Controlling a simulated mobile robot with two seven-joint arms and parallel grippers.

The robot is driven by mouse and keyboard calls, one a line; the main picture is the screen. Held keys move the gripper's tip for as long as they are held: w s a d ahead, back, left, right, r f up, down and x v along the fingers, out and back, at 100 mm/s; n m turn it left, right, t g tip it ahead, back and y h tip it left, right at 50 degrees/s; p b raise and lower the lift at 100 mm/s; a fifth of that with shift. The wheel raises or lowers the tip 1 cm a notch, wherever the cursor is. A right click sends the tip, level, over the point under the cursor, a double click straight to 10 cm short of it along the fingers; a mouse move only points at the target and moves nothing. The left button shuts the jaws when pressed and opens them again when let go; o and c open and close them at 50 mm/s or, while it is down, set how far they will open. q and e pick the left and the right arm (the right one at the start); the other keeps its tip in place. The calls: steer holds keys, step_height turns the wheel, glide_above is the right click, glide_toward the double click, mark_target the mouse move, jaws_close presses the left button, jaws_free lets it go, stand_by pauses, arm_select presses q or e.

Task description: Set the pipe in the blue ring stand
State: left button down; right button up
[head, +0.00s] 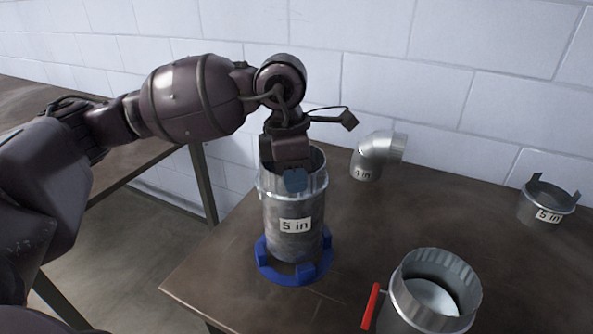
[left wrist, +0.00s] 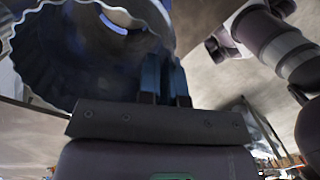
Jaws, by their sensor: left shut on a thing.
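The pipe (head: 293,210) is a grey metal cylinder labelled "5 in", with a crimped upper end, and it is about upright. Its lower end is within the outline of the blue ring stand (head: 293,277), whose raised blocks show around it. I cannot tell whether the pipe rests fully on the stand. In the left wrist view the blue fingers (left wrist: 165,80) pinch the wall of the pipe (left wrist: 75,60). My right gripper is not in view.
A grey elbow (head: 377,153) stands behind to the right on the brown table (head: 330,305). A short "5 in" collar (head: 547,203) is at the far right. A wide round metal piece (head: 425,300) with a red handle (head: 371,306) stands at the front right. A block wall is behind.

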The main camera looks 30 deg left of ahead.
arm_select(q)
steer(key=shift+f+b, duration=0.9)
steer(key=shift+f, duration=1.05)
steer(key=c, duration=1.2)
jaws_free()
step_height(320, 180, up, 11)
steer(key=a, duration=0.1)
steer(key=shift+a+p, duration=0.2)
steer(key=shift+p, duration=0.25)
steer(key=shift+f, duration=0.15)
